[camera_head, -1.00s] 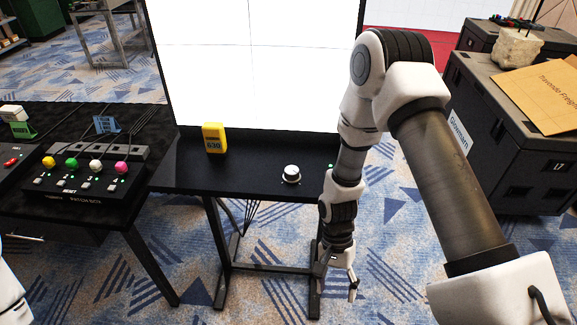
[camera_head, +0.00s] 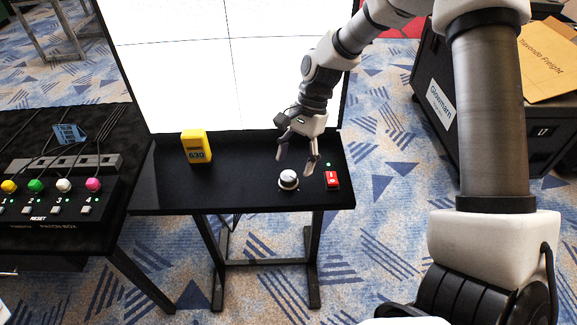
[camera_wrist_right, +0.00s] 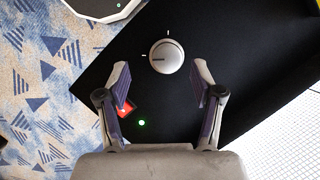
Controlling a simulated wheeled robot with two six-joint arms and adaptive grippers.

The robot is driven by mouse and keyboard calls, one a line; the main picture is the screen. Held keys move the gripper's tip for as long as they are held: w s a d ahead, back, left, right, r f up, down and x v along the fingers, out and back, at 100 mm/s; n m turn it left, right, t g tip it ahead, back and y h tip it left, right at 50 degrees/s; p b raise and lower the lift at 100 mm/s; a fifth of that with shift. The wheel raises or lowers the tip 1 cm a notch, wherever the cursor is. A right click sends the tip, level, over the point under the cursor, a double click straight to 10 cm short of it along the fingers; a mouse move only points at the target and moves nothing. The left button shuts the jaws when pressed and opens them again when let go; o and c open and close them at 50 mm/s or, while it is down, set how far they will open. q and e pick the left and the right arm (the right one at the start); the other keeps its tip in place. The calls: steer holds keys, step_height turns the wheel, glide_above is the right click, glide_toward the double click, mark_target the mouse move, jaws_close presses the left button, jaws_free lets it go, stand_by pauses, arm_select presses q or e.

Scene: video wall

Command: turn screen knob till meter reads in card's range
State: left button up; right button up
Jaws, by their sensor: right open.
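The silver-white screen knob (camera_head: 288,180) stands on the black shelf (camera_head: 230,196) below the big screen. In the right wrist view the knob (camera_wrist_right: 166,56) shows a dark pointer line toward the left and tick marks around it. My right gripper (camera_head: 297,165) is open and empty above the shelf, close to the knob. In the wrist view the knob lies just beyond and between its fingertips (camera_wrist_right: 160,75), not gripped. The yellow meter (camera_head: 196,147) stands upright at the shelf's left; its display seems to read 630. I see no readable range card. My left gripper is out of view.
A red switch (camera_head: 332,180) with a green light sits right of the knob. The white screen (camera_head: 225,65) rises behind the shelf. A patch box (camera_head: 50,205) with coloured knobs stands on the left table.

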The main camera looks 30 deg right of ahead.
mark_target(289, 175)
steer(key=f, duration=0.1)
steer(key=a+f, duration=0.1)
steer(key=f, duration=0.1)
steer(key=w+f, duration=0.1)
steer(key=shift+w+a+f, duration=0.1)
steer(key=shift+a+f, duration=0.05)
steer(key=shift+f, duration=0.05)
steer(key=shift+s+r, duration=0.15)
steer(key=shift+s, duration=0.05)
steer(key=shift+s+r, duration=0.1)
steer(key=shift+s, duration=0.1)
steer(key=shift+c, duration=0.9)
steer(key=c, duration=0.6)
steer(key=shift+w, duration=0.1)
steer(key=c, duration=0.4)
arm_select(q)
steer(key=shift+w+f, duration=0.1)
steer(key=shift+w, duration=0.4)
arm_select(e)
steer(key=shift+o, duration=0.2)
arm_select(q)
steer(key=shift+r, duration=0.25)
arm_select(e)
steer(key=shift+n+g, duration=0.3)
